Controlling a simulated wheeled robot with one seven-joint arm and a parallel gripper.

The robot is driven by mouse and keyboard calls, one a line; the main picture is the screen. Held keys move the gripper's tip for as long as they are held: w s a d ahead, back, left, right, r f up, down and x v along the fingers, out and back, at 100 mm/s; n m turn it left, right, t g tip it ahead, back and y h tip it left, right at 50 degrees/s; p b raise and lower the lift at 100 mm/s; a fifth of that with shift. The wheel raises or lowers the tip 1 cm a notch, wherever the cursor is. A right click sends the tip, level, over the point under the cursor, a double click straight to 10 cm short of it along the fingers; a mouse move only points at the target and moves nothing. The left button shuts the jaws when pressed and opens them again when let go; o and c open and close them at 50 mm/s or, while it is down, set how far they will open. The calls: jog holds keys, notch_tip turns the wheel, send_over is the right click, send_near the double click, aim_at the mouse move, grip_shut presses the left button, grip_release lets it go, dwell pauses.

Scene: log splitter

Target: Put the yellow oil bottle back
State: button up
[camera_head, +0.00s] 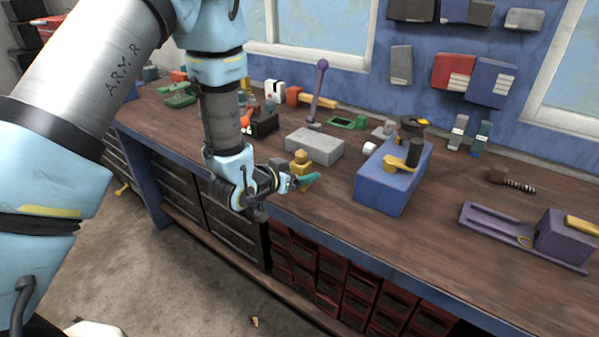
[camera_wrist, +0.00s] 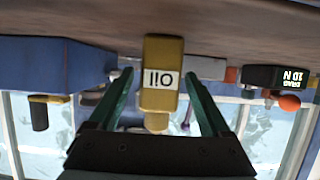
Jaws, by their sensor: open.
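The yellow oil bottle (camera_head: 302,160) stands upright on the workbench near its front edge, in front of a grey block. It also shows upside down in the wrist view (camera_wrist: 161,68), with a white label on its side. My gripper (camera_head: 306,181) is at the bottle, its green fingers level with the bench top and pointing across it. In the wrist view the fingers are open, one on each side of the bottle, with visible gaps between them and it. The bottle's far side is hidden.
A grey block (camera_head: 315,146) lies just behind the bottle. A blue box with a yellow lever (camera_head: 384,196) stands to its right. A purple device (camera_head: 560,236) is at the far right. Tools crowd the back left. The bench between the blue box and purple device is clear.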

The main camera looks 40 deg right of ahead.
jog(key=shift+a, duration=0.15)
jog(key=b+v, duration=0.2)
jog(key=v, duration=0.6)
jog(key=shift+s+r+b, duration=0.15)
jog(key=shift+r+b, duration=0.1)
jog(key=shift+b, duration=0.05)
jog(key=p+v, duration=0.2)
jog(key=p, duration=0.5)
jog(key=shift+s+a, duration=0.1)
jog(key=shift+f, duration=0.15)
